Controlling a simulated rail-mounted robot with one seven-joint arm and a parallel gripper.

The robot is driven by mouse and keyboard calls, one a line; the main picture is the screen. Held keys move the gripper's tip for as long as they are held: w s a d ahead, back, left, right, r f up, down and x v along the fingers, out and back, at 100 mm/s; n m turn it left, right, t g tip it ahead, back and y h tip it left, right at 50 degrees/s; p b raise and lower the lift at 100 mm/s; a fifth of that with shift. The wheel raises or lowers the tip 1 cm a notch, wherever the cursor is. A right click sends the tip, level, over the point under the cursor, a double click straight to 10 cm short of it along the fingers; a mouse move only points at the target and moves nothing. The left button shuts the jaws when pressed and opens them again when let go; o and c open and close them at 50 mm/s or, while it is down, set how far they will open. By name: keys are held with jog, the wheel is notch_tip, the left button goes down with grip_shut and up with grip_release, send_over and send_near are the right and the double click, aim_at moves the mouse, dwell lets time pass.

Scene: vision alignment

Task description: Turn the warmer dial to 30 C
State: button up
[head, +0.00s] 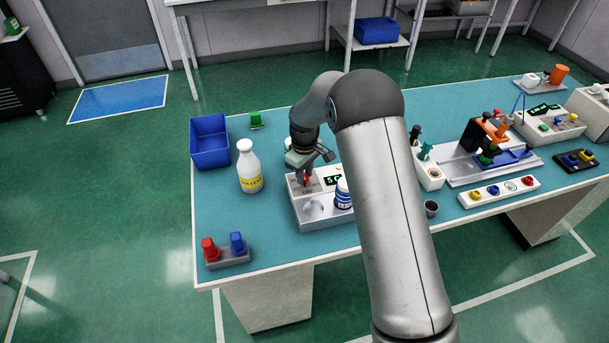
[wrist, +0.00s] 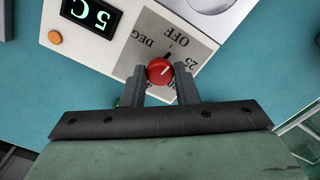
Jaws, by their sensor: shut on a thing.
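The warmer (head: 310,221) is a pale box near the left end of the bench. Its red dial (wrist: 159,71) sits on a grey label plate with "DEG", "OFF" and "25" legible; other marks are hidden by the fingers. In the head view my gripper (head: 306,178) is over the warmer. The green display (wrist: 92,16) shows "5 C" and is cut off by the top edge.
A blue-and-white container (head: 343,197) stands on the warmer's right part. A white bottle (head: 249,170) and a blue bin (head: 210,142) stand to the left. A block with red and blue pieces (head: 228,258) is at the front left. My arm hides part of the bench.

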jog(key=m+b, duration=0.4)
jog(key=m, duration=0.2)
jog(key=shift+f, duration=0.1)
jog(key=m+b, duration=0.1)
jog(key=m, duration=0.3)
jog(key=m+b, duration=0.1)
jog(key=m, duration=0.2)
jog(key=shift+m, duration=0.3)
jog(key=m, duration=0.4)
jog(key=shift+r+m, duration=0.2)
jog(key=shift+m, duration=2)
jog(key=o, duration=1)
